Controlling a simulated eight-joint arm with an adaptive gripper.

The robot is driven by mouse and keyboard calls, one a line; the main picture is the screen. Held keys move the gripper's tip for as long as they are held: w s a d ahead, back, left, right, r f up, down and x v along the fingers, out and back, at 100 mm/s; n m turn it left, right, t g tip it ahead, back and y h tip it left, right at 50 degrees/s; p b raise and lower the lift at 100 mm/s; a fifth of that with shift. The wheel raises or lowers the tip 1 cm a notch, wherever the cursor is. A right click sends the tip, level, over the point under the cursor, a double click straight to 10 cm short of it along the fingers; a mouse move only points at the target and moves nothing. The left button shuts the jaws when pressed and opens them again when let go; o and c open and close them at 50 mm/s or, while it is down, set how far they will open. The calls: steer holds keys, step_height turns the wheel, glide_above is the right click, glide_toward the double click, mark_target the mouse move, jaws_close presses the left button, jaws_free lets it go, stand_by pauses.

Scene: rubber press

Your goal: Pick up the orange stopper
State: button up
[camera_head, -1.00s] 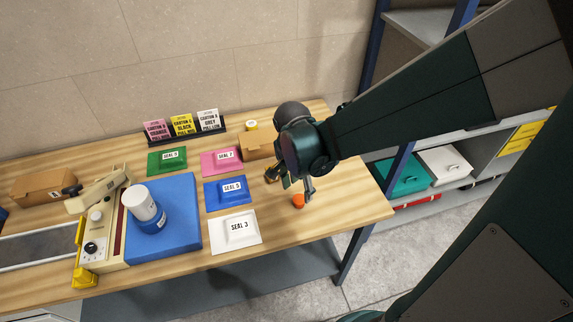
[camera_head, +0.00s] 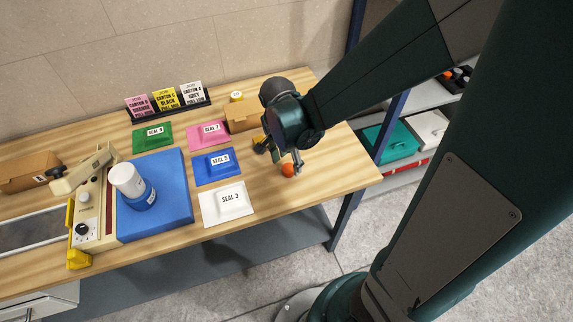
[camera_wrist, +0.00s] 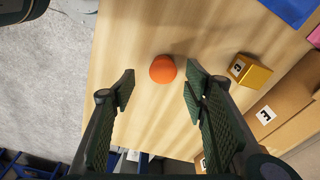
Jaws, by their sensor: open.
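The orange stopper (camera_head: 288,170) stands on the wooden table toward its right end. In the wrist view the orange stopper (camera_wrist: 163,69) is a small round orange shape on bare wood, in line with the gap between the fingers and just beyond their tips. My gripper (camera_head: 278,160) is above the table at the stopper, with one finger partly beside it in the head view. In the wrist view my gripper (camera_wrist: 158,85) is open, its two ridged fingers apart with nothing between the pads. I cannot tell the exact height of the fingertips.
The white SEAL 3 packet (camera_head: 227,203) and blue SEAL 5 packet (camera_head: 217,168) lie to the left. The table's right edge is near.

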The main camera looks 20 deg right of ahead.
mark_target(289, 168)
steer(key=shift+f, duration=0.2)
stand_by(0.3)
steer(key=shift+w+d+f, duration=0.1)
steer(key=shift+w+f, duration=0.1)
steer(key=shift+f, duration=0.5)
steer(key=shift+w+f, duration=0.15)
steer(key=shift+f, duration=0.55)
steer(key=shift+d+f+b, duration=0.1)
steer(key=shift+f+b, duration=0.25)
steer(key=shift+f, duration=0.7)
steer(key=c, duration=1)
